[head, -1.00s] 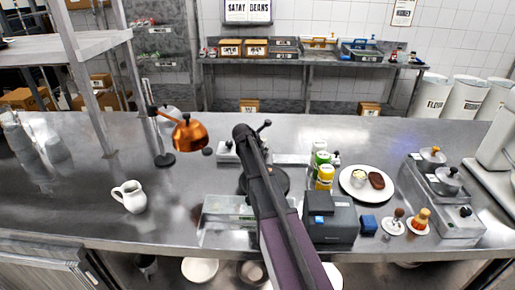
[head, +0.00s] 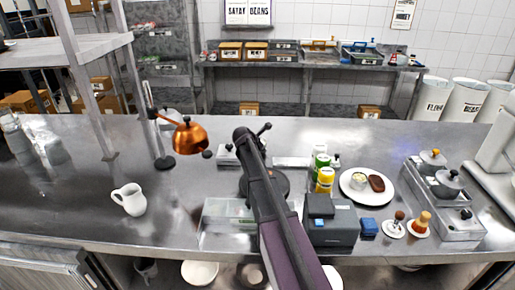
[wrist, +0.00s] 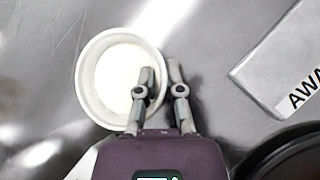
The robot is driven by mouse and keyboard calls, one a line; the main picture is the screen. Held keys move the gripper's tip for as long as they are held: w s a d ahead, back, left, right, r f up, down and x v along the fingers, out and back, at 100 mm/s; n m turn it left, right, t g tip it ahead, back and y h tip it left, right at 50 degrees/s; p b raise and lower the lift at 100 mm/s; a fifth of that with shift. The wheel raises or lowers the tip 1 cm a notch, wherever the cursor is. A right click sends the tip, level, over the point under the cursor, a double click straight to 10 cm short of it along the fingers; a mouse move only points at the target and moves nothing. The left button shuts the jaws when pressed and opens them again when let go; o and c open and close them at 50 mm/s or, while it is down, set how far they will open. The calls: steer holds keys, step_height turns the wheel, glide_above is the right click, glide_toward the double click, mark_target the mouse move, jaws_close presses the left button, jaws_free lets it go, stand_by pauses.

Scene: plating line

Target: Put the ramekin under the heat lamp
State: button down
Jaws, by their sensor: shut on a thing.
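The ramekin (wrist: 92,98) is white and round, seen from above in the wrist view. My gripper (wrist: 161,73) is shut on its right wall, with one finger inside the rim and the other outside. Whether the ramekin touches the counter I cannot tell. In the head view my arm hides the ramekin and the fingers. The heat lamp (head: 188,137) is a copper dome on a dark stand on the counter, left of my arm. The counter below and around the dome shows no dish.
A white jug (head: 130,200) stands left of the lamp. A dark round pan (head: 281,182) is close behind my arm, with bottles (head: 325,180) and a plate (head: 346,191) to its right. A metal block with lettering (wrist: 270,75) lies right of my gripper. Counter between jug and lamp is clear.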

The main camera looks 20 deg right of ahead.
steer(key=shift+r+p, duration=0.45)
steer(key=shift+p, duration=0.05)
stand_by(0.3)
step_height(320, 180, up, 9)
steer(key=p, duration=0.8)
steer(key=shift+f+p, duration=0.15)
steer(key=shift+p, duration=0.2)
steer(key=shift+r, duration=0.2)
stand_by(1.7)
steer(key=shift+n+p, duration=0.3)
steer(key=shift+n, duration=0.2)
stand_by(2.9)
